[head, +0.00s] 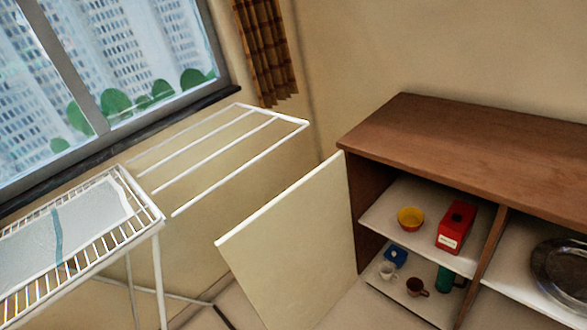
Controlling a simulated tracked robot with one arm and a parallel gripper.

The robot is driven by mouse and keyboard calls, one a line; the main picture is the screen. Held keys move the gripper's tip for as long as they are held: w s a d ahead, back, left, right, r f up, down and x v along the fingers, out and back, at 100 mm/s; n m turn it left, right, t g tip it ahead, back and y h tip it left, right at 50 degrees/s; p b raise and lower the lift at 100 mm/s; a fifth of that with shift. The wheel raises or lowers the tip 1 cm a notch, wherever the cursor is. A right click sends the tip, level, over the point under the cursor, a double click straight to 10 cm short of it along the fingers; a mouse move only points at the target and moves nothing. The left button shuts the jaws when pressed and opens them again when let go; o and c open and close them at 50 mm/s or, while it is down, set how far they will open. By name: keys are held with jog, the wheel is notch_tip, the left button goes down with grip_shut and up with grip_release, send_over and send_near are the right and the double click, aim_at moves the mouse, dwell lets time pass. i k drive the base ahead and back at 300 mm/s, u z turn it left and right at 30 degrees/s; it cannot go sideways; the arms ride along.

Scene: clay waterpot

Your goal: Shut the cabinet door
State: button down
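The cabinet (470,135) stands at the right with a brown wooden top and pale shelves inside. Its cream door (300,245) is open, swung out to the left from the cabinet's left side, so the left compartment lies exposed. The door's upper edge shows as a pale strip, and its lower part is cut off by the bottom of the picture. My gripper is not in view, so its place relative to the door cannot be seen.
A white drying rack (155,222) with a cloth stands at the left, its wing close to the door. The shelves hold a yellow bowl (410,218), a red box (456,226), cups (416,286) and a metal plate (562,268). A window (110,60) is behind.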

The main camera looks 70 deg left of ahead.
aim_at(294, 259)
jog(key=z, duration=0.55)
jog(key=i, duration=0.55)
jog(key=u, duration=2.2)
jog(key=k, duration=0.5)
jog(key=u, duration=0.25)
jog(key=i, duration=0.5)
jog(key=z, duration=0.45)
